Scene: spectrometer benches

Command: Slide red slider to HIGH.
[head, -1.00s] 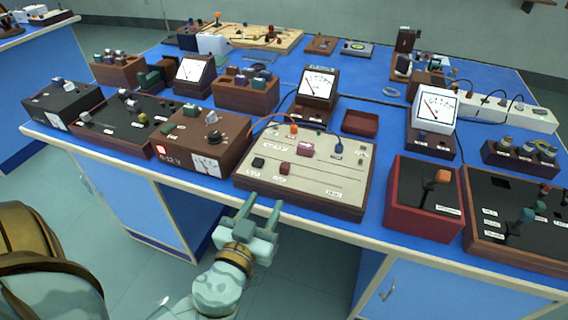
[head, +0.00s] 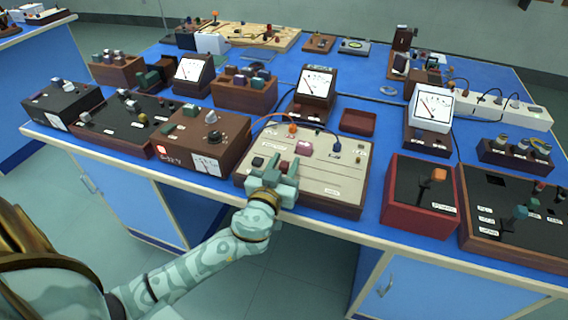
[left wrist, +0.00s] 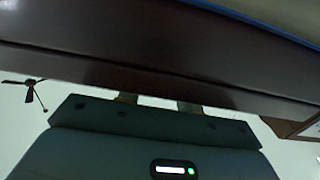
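The red slider (head: 283,165) is a small dark red knob near the left end of the lower slot on a beige panel (head: 325,184) with a brown wooden case. My left gripper (head: 282,164) is over the panel's front left part. Its fingers are apart, one on each side of the slider, and largely hide it; I cannot tell if they touch it. The left wrist view shows the fingers (left wrist: 158,101) spread below a dark brown case wall. Labels on the panel are too small to read. My right gripper is not in view.
A black knob (head: 258,162) sits just left of my gripper, and a pink block (head: 304,148) stands behind. Orange and blue leads arch over the panel's back. A brown power box (head: 205,140) stands left, a red box with an orange-topped lever (head: 420,210) right.

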